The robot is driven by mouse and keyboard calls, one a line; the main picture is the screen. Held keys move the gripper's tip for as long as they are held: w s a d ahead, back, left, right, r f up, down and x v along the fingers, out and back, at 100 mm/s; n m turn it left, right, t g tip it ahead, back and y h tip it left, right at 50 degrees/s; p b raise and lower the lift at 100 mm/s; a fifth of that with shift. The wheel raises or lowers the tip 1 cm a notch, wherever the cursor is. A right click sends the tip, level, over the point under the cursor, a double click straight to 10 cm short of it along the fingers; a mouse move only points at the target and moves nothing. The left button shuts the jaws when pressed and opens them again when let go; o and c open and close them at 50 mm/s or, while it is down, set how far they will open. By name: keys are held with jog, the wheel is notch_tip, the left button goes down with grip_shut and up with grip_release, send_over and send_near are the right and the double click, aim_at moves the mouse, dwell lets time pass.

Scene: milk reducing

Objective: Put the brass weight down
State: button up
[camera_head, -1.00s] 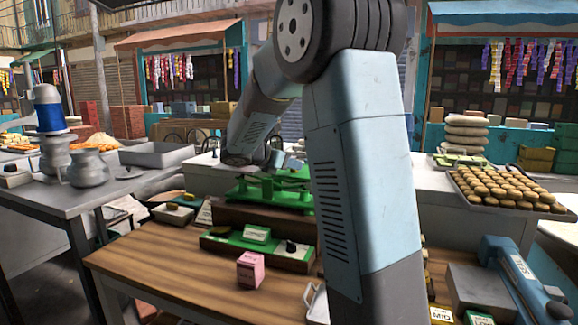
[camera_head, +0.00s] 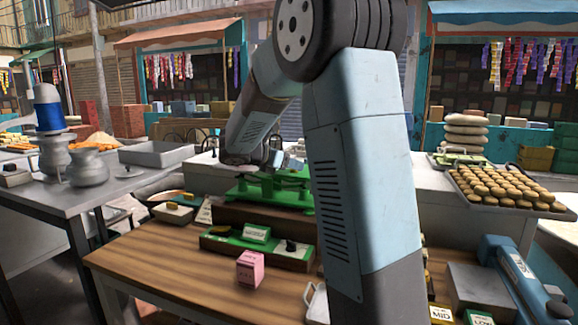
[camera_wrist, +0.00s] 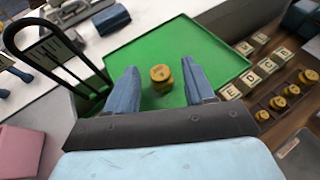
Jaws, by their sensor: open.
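The brass weight (camera_wrist: 162,78) is a small, stout, knobbed piece. In the wrist view it appears to stand upright on the flat green pan (camera_wrist: 215,52). My gripper (camera_wrist: 159,66) is open, with one blue-grey finger on each side of the weight and visible gaps between. In the head view the green scale (camera_head: 262,192) stands on the wooden table. My gripper (camera_head: 292,163) is just above the scale there, partly hidden by my arm. The weight cannot be made out in the head view.
Lettered tiles (camera_wrist: 250,78) and several brass weights in a wooden holder (camera_wrist: 277,103) lie right of the pan. A black wire frame (camera_wrist: 47,50) stands at its left. A pink box (camera_head: 250,269) sits on the wooden table (camera_head: 175,258), whose front left is clear.

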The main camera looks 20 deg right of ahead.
jog(key=v, duration=1.1)
jog(key=s+d+f+m+g+y, duration=0.1)
jog(key=s+m+y, duration=0.3)
jog(key=s, duration=0.5)
jog(key=s+d+f+m+y, duration=0.1)
jog(key=s+f+m+y, duration=0.15)
jog(key=s+m, duration=0.5)
jog(key=s+a+f+m+t+y, duration=0.1)
jog(key=s+a+m+y, duration=0.2)
jog(key=s+m, duration=0.2)
jog(key=s+a+f+m+t+y, duration=0.1)
jog(key=s+a+f+m+y, duration=0.1)
jog(key=s+m, duration=0.3)
jog(key=s+a+y, duration=0.1)
jog(key=s, duration=0.3)
jog(key=shift+s+t, duration=0.3)
jog(key=shift+s, duration=0.05)
jog(key=shift+y, duration=0.25)
